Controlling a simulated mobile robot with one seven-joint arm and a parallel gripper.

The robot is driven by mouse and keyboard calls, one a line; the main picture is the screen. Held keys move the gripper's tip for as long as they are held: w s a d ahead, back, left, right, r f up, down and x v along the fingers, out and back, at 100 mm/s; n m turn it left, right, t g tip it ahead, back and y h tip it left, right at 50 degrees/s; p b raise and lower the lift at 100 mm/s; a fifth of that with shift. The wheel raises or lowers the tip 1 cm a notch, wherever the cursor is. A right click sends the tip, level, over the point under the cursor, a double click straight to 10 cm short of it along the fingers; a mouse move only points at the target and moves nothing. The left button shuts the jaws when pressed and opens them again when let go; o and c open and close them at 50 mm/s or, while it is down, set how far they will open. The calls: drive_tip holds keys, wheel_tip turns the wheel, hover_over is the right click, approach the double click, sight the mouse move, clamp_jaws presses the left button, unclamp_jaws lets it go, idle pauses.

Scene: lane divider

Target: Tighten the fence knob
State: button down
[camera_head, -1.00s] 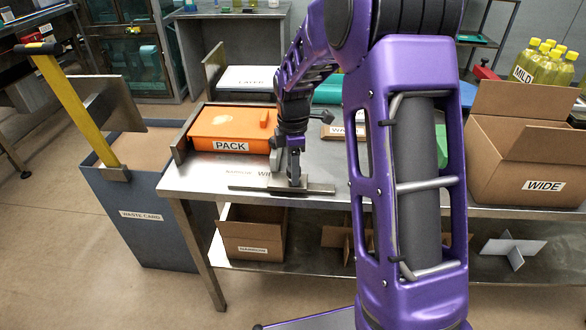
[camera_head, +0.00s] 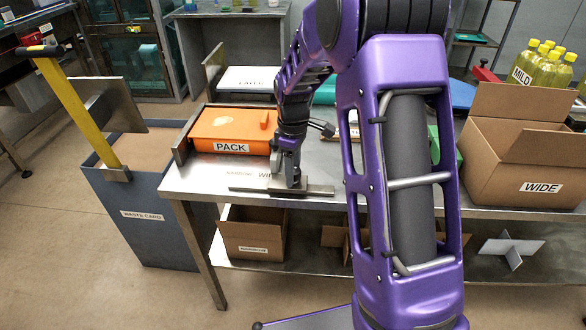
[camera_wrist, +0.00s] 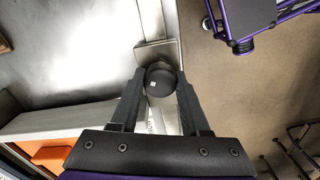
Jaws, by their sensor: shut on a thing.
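The fence knob (camera_wrist: 160,80) is a dark round knob with a small white mark on top, seen in the wrist view. My gripper (camera_wrist: 160,86) is shut on it, with one finger on each side. The knob sits beside a bright metal block (camera_wrist: 157,51) of the fence. In the head view my gripper (camera_head: 284,176) points down at the bench's front edge, over the flat metal fence piece (camera_head: 318,190). The knob is hidden behind the gripper there. Lettering on the bench left of the gripper is partly readable as NARROW.
An orange PACK box (camera_head: 232,132) stands left of my gripper on the steel bench (camera_head: 195,183). A WIDE carton (camera_head: 520,145) stands at right. A grey WASTE CARD bin (camera_head: 145,215) stands at left, and a NARROW carton (camera_head: 252,235) sits on the lower shelf.

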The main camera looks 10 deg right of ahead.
drive_tip(key=m, duration=0.6)
drive_tip(key=shift+r+m+p, duration=0.1)
drive_tip(key=shift+m+p, duration=0.2)
drive_tip(key=shift+p, duration=0.1)
drive_tip(key=m, duration=0.5)
drive_tip(key=shift+w+d+m+p, duration=0.1)
drive_tip(key=shift+w+m+p, duration=0.05)
drive_tip(key=shift+m+p, duration=0.2)
drive_tip(key=c, duration=0.6)
unclamp_jaws()
drive_tip(key=shift+r, duration=0.1)
drive_tip(key=shift+c, duration=0.2)
drive_tip(key=shift+o, duration=1.3)
wheel_tip(320, 180, up, 17)
drive_tip(key=p, duration=0.1)
drive_tip(key=shift+p, duration=0.4)
